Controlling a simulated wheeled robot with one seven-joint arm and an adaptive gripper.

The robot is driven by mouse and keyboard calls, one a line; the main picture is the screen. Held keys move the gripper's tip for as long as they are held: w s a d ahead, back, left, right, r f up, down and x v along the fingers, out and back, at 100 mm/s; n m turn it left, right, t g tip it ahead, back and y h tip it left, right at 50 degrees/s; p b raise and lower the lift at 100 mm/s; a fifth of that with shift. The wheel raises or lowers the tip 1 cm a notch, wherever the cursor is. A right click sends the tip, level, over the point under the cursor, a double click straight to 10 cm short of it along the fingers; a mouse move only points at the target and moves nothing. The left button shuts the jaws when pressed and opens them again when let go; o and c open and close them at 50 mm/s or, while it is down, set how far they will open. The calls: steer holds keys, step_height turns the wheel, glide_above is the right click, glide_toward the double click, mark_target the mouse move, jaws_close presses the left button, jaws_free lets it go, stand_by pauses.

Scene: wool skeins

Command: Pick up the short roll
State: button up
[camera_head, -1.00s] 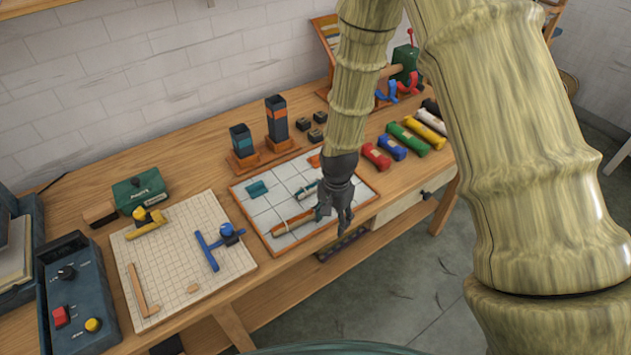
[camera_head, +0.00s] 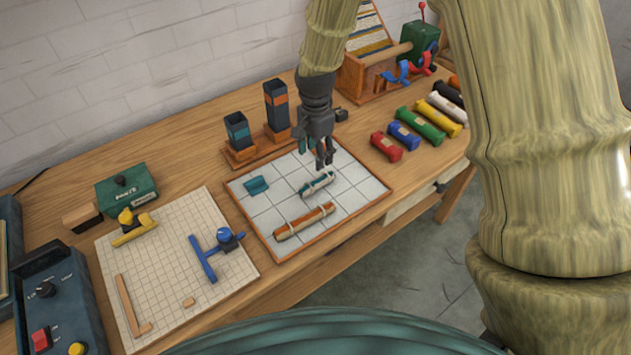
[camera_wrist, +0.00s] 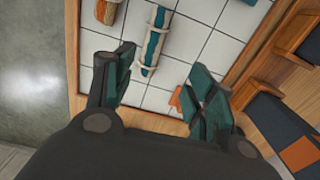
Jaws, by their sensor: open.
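The short roll (camera_head: 317,184) is teal with pale bands and lies on the white tiled board (camera_head: 352,203). It also shows in the wrist view (camera_wrist: 156,38), at the top between and beyond my fingers. A longer orange-brown roll (camera_head: 304,222) lies nearer the board's front edge, and its end shows in the wrist view (camera_wrist: 107,11). My gripper (camera_head: 324,158) is above the board, just behind the short roll in the head view. Its fingers are apart and empty in the wrist view (camera_wrist: 165,85).
A teal piece (camera_head: 256,185) lies at the board's left. Two upright holders (camera_head: 277,108) (camera_head: 238,135) stand behind the board. Several coloured skeins (camera_head: 420,127) lie to the right. A gridded board (camera_head: 165,270) with tools is at left.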

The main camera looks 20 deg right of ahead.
mark_target(320, 178)
steer(key=f, duration=0.2)
steer(key=f+p, duration=0.1)
steer(key=shift+s+d+f, duration=0.2)
steer(key=shift+d+f, duration=0.1)
steer(key=shift+f, duration=0.65)
steer(key=shift+s+f+p, duration=0.1)
steer(key=shift+f+p, duration=0.25)
steer(key=shift+p, duration=0.05)
steer(key=f, duration=0.1)
steer(key=f+p, duration=0.1)
steer(key=f, duration=0.1)
steer(key=shift+s+d+f+p, duration=0.15)
steer(key=shift+s+d+p, duration=0.1)
steer(key=shift+p, duration=0.05)
steer(key=shift+w+f, duration=0.1)
steer(key=shift+f, duration=0.6)
steer(key=shift+c, duration=0.2)
steer(key=c, duration=1)
